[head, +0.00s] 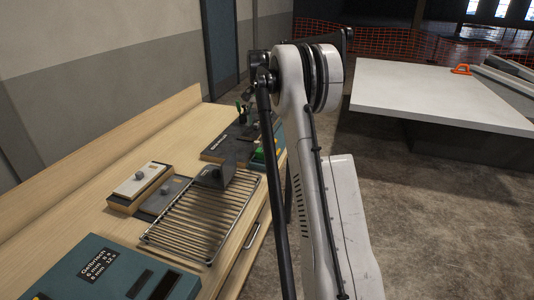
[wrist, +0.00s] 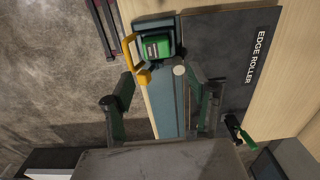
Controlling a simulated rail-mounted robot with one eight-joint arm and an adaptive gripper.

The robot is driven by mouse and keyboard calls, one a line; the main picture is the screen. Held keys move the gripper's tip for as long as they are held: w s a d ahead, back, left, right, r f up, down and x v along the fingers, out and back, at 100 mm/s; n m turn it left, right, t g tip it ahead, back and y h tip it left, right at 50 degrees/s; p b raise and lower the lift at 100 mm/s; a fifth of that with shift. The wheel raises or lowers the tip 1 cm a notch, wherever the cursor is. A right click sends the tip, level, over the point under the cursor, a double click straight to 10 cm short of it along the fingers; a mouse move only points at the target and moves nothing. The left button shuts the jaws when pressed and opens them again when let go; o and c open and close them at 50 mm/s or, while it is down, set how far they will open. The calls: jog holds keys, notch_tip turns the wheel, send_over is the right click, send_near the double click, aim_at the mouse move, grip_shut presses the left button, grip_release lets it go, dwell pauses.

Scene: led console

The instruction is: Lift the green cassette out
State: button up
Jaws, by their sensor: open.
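The green cassette (wrist: 157,46) sits in a dark square holder near the top of the wrist view. In the head view a small green patch, seemingly the cassette (head: 258,154), shows at the bench's right edge, partly behind my arm. My gripper (wrist: 160,84) is open and empty, its two dark fingers spread apart. The cassette lies beyond the fingertips in the wrist view, not between them. A yellow lever (wrist: 130,54) stands beside the cassette on its left. In the head view my gripper's fingers cannot be made out.
A dark plate marked EDGE ROLLER (wrist: 225,52) lies right of the cassette. A pale round knob (wrist: 179,70) is close below it. A green-handled tool (wrist: 240,132) is at the lower right. A wire rack (head: 203,217) and boxes occupy the wooden bench (head: 95,195).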

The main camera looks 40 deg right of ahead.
aim_at(262, 150)
jog(key=f, duration=0.5)
jog(key=d+f+p, duration=0.1)
jog(key=f, duration=0.3)
jog(key=f+p, duration=0.1)
jog(key=f, duration=0.4)
jog(key=shift+s+d+f, duration=0.1)
jog(key=shift+d+f, duration=0.05)
jog(key=shift+f, duration=0.15)
jog(key=c, duration=1)
